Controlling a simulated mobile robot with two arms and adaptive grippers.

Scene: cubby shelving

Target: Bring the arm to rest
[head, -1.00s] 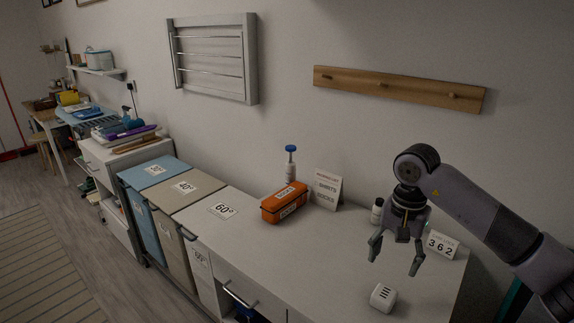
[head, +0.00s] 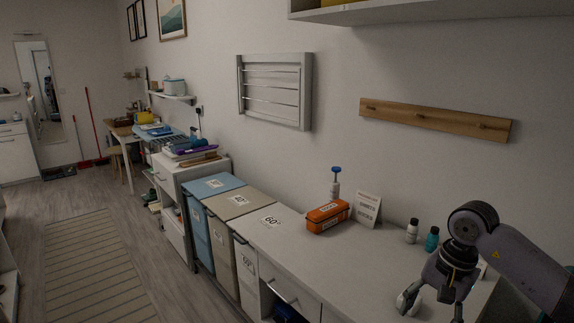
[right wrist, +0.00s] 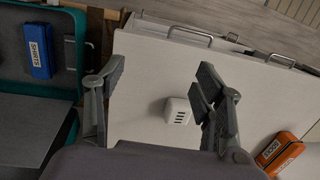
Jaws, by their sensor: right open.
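My right gripper (head: 432,308) is open over the right end of the white counter (head: 365,268) in the head view, with its arm coming in from the right. In the right wrist view its two fingers (right wrist: 160,75) are spread apart with nothing held between them. A small white block with dark marks (right wrist: 177,110) lies on the counter beyond the fingers, seen between them. In the head view a finger partly covers what looks like this block. My left gripper is not in view.
A teal case holding a blue box (right wrist: 40,52) lies at left in the wrist view. The counter's middle is clear.

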